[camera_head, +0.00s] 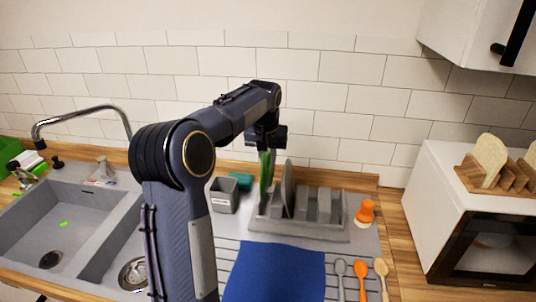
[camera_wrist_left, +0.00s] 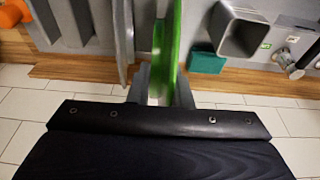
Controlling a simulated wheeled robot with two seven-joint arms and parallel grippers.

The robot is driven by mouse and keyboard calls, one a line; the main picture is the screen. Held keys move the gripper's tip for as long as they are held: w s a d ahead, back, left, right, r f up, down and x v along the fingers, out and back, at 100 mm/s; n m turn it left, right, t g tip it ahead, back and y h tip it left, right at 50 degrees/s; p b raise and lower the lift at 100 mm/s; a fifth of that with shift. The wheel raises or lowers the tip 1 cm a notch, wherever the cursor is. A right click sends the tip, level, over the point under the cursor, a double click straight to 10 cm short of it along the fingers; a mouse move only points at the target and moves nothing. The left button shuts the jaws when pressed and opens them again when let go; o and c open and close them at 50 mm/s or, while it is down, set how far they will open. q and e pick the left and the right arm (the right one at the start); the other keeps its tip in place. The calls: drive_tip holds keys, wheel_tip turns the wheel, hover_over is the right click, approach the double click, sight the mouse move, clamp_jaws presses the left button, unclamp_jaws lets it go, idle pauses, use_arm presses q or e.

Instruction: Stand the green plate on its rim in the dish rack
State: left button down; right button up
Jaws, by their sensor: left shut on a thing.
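The green plate (camera_head: 265,175) is upright, seen nearly edge-on, at the left end of the grey dish rack (camera_head: 318,230). My left gripper (camera_head: 268,148) is above it, pointing down and shut on its upper edge. In the left wrist view the green plate (camera_wrist_left: 173,45) runs between the two fingers (camera_wrist_left: 161,88). A grey plate (camera_head: 287,187) stands on edge in the rack just to the right; it shows left of the green plate in the wrist view (camera_wrist_left: 124,42). I cannot tell whether the green plate's lower rim touches the rack. My right gripper is out of view.
A grey square cup (camera_head: 223,197) and a teal sponge (camera_head: 242,181) are left of the rack. An orange-topped brush (camera_head: 366,211) is to its right. A blue cloth (camera_head: 275,273) and several spoons (camera_head: 361,275) lie in front. The tiled wall is close behind.

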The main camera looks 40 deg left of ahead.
sight(267, 172)
use_arm(q)
drive_tip(key=shift+s+b+x, duration=0.2)
drive_tip(key=shift+b+x, duration=0.4)
drive_tip(key=shift+x, duration=0.35)
drive_tip(key=shift+s+b+x, duration=0.2)
drive_tip(key=shift+b+x, duration=0.35)
drive_tip(key=shift+x, duration=0.45)
drive_tip(key=shift+s+b+x, duration=0.2)
drive_tip(key=shift+b+x, duration=0.4)
drive_tip(key=shift+x, duration=0.35)
drive_tip(key=shift+d+f, duration=0.1)
drive_tip(key=shift+f, duration=0.05)
drive_tip(key=c, duration=1.2)
unclamp_jaws()
drive_tip(key=shift+s, duration=0.1)
drive_tip(key=shift+c, duration=0.2)
drive_tip(key=v, duration=0.8)
